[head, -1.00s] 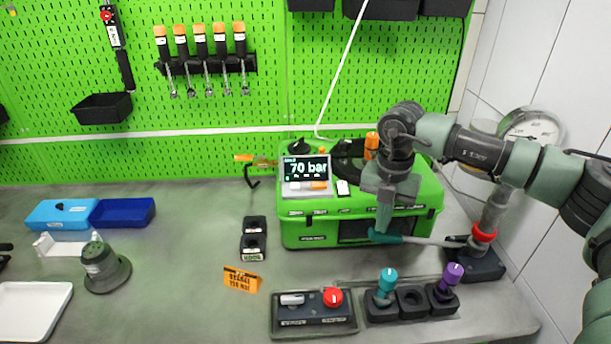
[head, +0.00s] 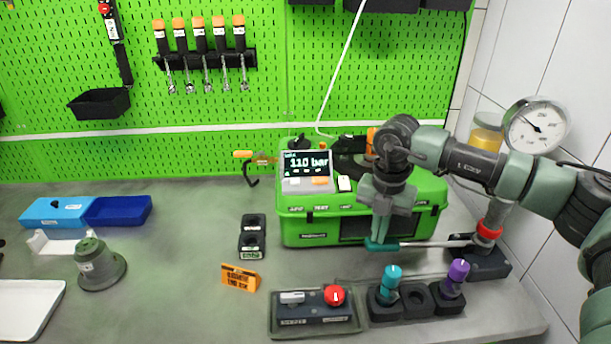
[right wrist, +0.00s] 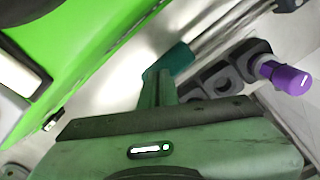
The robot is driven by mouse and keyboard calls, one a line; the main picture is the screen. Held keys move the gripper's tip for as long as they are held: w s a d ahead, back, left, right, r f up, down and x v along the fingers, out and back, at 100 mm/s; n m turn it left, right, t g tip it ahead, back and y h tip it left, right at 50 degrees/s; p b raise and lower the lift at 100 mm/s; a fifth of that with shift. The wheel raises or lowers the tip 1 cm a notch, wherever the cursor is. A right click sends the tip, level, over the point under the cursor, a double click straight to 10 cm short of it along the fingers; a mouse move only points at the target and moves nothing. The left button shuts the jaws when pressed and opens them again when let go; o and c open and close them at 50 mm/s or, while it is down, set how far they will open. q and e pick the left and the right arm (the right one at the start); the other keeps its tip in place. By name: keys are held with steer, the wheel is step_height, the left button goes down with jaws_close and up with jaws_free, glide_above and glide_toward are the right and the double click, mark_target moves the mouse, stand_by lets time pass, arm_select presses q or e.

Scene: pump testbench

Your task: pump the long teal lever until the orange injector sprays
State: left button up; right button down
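The long teal lever (head: 440,244) runs from the pump base (head: 482,262) at the right to a teal grip (head: 378,246) in front of the green case. It slopes slightly down towards the grip. My right gripper (head: 380,238) points down and is shut on the teal grip, which also shows in the right wrist view (right wrist: 176,62). The fingers partly hide the grip. The display (head: 308,164) reads 110 bar. An orange part (head: 371,138) on the case is mostly hidden by my right arm; I cannot tell whether it is the injector. No spray shows. My left gripper is out of view.
A pressure gauge (head: 536,127) stands above the pump. In front lie a switch box with a red knob (head: 334,295), a teal knob (head: 391,277) and a purple knob (head: 458,270). The green case (head: 300,232) stands close behind the lever.

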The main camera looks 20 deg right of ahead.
steer(key=shift+f+b, duration=0.55)
steer(key=shift+f, duration=0.45)
steer(key=shift+r, duration=0.1)
steer(key=shift+s+d+r+p, duration=0.1)
steer(key=shift+d+r+p, duration=0.1)
steer(key=shift+r+p, duration=1.15)
steer(key=shift+d+r+p, duration=0.15)
steer(key=shift+r+p, duration=0.65)
steer(key=shift+r, duration=1.05)
steer(key=shift+f, duration=0.1)
